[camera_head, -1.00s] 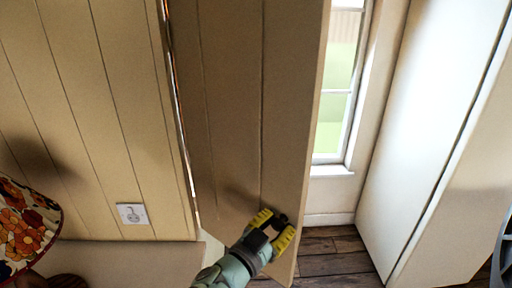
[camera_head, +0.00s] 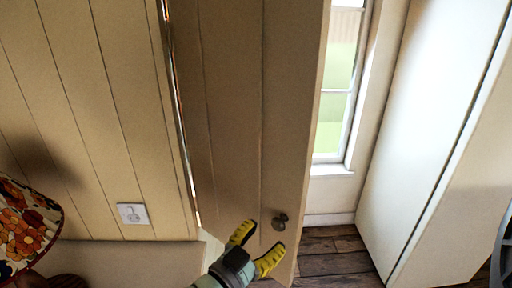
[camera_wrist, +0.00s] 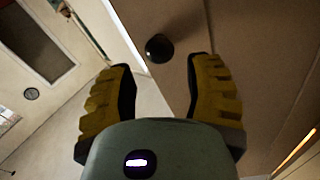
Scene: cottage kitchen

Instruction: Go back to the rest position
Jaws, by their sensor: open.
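My gripper (camera_head: 256,246) has yellow ridged fingers and is open and empty in front of the lower part of a beige plank door. The door (camera_head: 232,110) stands ajar, with a dark round knob (camera_head: 280,221) near its right edge. The knob lies just beyond the fingertips, up and to the right of them in the head view, and is apart from them. In the wrist view my gripper (camera_wrist: 162,85) shows both fingers spread wide, with the knob (camera_wrist: 159,48) ahead between and past the tips.
A panelled wall with a socket (camera_head: 132,213) is on the left. A flowered lampshade (camera_head: 27,228) is at the lower left. A window (camera_head: 340,85) and a white cabinet (camera_head: 432,120) are on the right. Wooden floor (camera_head: 332,258) shows between door and cabinet.

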